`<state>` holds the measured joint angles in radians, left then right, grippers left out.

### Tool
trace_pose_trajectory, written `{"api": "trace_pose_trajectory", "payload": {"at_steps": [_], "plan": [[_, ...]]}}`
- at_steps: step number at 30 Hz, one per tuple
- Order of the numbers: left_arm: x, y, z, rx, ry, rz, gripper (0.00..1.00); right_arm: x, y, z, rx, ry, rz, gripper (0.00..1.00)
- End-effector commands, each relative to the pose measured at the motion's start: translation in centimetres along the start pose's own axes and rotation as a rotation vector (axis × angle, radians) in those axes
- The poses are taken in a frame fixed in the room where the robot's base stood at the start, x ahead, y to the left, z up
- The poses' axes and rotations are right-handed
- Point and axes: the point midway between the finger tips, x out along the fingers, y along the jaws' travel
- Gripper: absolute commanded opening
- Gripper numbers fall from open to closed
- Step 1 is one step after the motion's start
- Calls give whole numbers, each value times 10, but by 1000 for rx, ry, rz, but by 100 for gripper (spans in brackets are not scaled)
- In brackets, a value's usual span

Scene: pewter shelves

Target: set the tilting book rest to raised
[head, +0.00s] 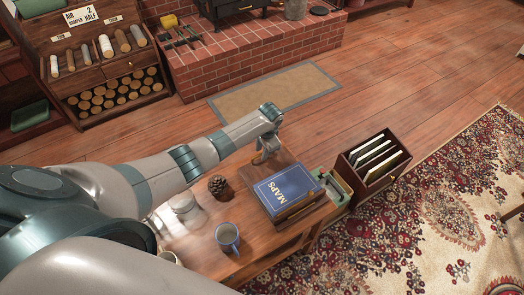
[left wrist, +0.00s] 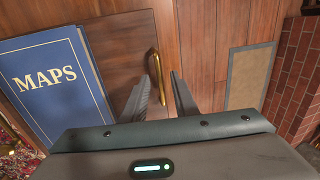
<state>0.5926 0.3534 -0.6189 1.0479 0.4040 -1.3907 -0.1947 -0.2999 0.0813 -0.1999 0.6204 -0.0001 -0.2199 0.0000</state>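The tilting book rest (head: 282,160) is a brown wooden board on the low table. It appears to lie flat; its exact angle is hard to tell. A blue book marked MAPS (head: 285,192) lies at its near side and also shows in the left wrist view (left wrist: 52,85). A brass handle (left wrist: 154,62) runs along the board's edge. My left gripper (head: 265,157) is at the far edge of the board. My right gripper is not in view.
A pinecone (head: 217,184), a white jar (head: 184,205) and a blue mug (head: 228,238) stand on the table left of the book. A dark box of folders (head: 352,178) stands to the right. Beyond are open floor, a mat (head: 218,110) and a brick hearth (head: 225,70).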

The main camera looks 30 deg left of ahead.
Motion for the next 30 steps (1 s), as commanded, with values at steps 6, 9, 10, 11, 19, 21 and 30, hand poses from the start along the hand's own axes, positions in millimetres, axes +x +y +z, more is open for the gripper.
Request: {"api": "trace_pose_trajectory", "payload": {"at_steps": [6,9,10,11,19,21,30], "plan": [[2,0,0,0,0,0,26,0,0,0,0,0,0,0],[2,0,0,0,0,0,26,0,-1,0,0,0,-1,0],[2,0,0,0,0,0,26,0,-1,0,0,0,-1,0],[2,0,0,0,0,0,19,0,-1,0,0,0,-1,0],[2,0,0,0,0,0,0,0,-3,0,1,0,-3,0],[2,0,0,0,0,0,0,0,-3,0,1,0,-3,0],[2,0,0,0,0,0,0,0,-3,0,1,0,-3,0]]}}
